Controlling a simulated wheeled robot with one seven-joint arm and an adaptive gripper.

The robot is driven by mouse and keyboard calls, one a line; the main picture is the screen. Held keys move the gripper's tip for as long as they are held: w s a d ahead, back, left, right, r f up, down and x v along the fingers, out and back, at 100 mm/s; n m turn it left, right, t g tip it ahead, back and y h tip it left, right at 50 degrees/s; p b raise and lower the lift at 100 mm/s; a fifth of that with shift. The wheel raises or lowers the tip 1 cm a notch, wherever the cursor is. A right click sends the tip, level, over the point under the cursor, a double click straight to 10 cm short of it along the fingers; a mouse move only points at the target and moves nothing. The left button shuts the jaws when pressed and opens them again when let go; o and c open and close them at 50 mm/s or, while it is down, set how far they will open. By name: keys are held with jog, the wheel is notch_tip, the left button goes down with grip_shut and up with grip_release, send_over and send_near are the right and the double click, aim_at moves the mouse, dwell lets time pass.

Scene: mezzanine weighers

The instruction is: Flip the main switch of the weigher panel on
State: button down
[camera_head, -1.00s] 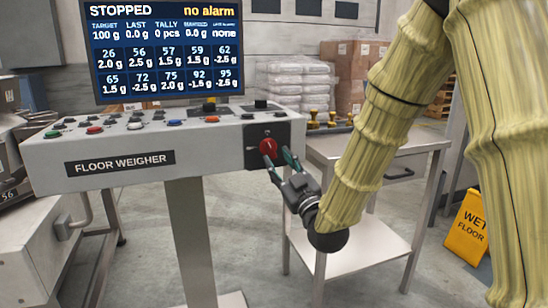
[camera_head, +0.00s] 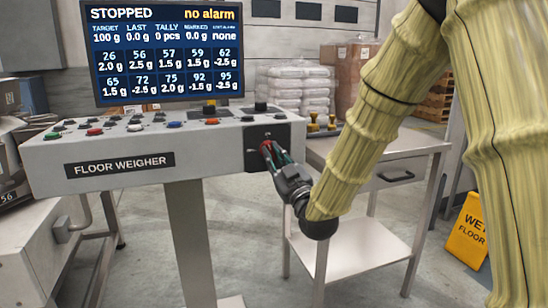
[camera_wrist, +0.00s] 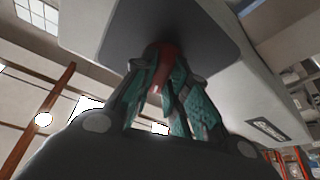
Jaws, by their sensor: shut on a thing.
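The weigher panel (camera_head: 215,160) is a grey console labelled "FLOOR WEIGHER" in the head view. The red main switch (camera_head: 266,148) sits on a dark plate (camera_head: 258,134) at the right end of its front face. My gripper (camera_head: 272,156) is at the switch with its green-padded fingers shut on it. In the wrist view the red knob (camera_wrist: 160,58) stands between the fingers (camera_wrist: 165,85), in front of the dark plate (camera_wrist: 170,25). The fingers hide much of the knob, so I cannot tell its exact angle. The screen (camera_head: 165,52) reads "STOPPED" and "no alarm".
Several coloured buttons (camera_head: 174,125) line the console's top. A steel side table (camera_head: 395,148) with a drawer stands just right of my gripper. A yellow wet floor sign (camera_head: 467,230) is at the far right. Sacks (camera_head: 300,88) and boxes stand behind.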

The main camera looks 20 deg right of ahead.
jog(key=shift+a+m+t+h, duration=0.15)
jog(key=shift+m+h, duration=0.6)
jog(key=shift+m, duration=0.85)
jog(key=shift+m+t+h, duration=0.15)
jog(key=shift+m+h, duration=0.6)
jog(key=shift+m, duration=0.85)
jog(key=c, duration=1.4)
grip_release()
jog(key=shift+s+f, duration=0.1)
jog(key=shift+s, duration=0.05)
jog(key=v, duration=1.1)
jog(key=shift+s+f, duration=0.2)
jog(key=shift+s, duration=0.15)
